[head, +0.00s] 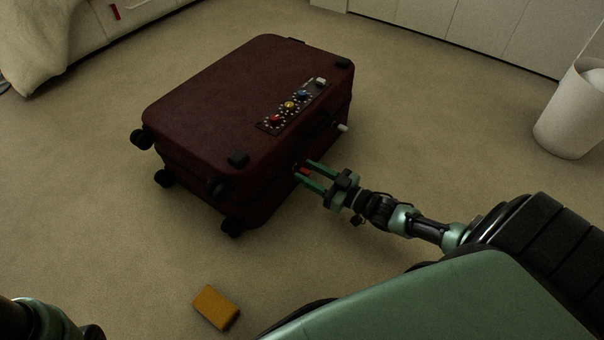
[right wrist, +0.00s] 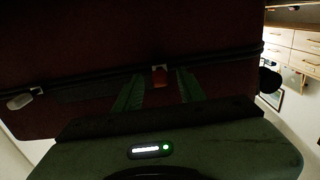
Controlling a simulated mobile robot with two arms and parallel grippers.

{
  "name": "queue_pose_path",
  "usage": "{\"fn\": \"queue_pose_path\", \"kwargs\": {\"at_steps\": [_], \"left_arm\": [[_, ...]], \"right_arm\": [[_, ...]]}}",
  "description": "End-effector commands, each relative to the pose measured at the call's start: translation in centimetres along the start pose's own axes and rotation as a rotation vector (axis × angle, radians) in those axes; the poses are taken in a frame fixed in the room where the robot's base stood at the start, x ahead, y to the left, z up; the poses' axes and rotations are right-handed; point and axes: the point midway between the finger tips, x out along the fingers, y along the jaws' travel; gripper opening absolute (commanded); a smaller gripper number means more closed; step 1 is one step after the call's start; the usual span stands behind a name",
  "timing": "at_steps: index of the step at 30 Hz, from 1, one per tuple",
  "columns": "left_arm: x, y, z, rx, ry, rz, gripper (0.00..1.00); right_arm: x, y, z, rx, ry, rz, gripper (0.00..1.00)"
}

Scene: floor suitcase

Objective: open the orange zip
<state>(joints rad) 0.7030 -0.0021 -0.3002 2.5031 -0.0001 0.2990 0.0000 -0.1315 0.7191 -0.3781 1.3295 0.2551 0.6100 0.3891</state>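A dark red suitcase (head: 225,95) lies flat on the carpet in the head view. The orange zip (right wrist: 160,76) is a small red-orange pull on the dark zip line along the suitcase's side in the right wrist view. It also shows in the head view (head: 305,171), partly hidden by my fingers. My right gripper (head: 303,169) is at the suitcase's side. Its two green fingers are apart, one on each side of the orange zip, with gaps visible between them and it. Only a part of my left arm shows at the lower left; its gripper is out of view.
A white zip pull (head: 342,127) sits further along the same side. A panel with coloured dials (head: 290,105) is on the suitcase's top. An orange-yellow block (head: 216,307) lies on the floor in front. A white bin (head: 572,115) stands at the right.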

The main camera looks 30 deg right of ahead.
Motion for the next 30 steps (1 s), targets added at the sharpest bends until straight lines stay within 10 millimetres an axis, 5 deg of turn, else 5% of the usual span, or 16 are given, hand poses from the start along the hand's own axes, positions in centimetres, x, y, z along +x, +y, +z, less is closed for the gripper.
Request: {"fn": "queue_pose_path", "kwargs": {"at_steps": [14, 18, 30], "left_arm": [[-1.1, 0.2, 0.0, -0.001, -0.009, -0.001, 0.00], [-1.1, 0.2, 0.0, -0.001, -0.008, -0.001, 0.00], [-1.1, 0.2, -0.2, 0.001, -0.005, 0.003, 0.00]], "right_arm": [[1.9, -0.1, -0.1, 0.000, 0.000, 0.000, 0.40], [1.9, -0.1, -0.1, 0.000, 0.001, 0.000, 0.01], [1.9, -0.1, -0.1, 0.000, 0.001, 0.000, 0.00]]}}
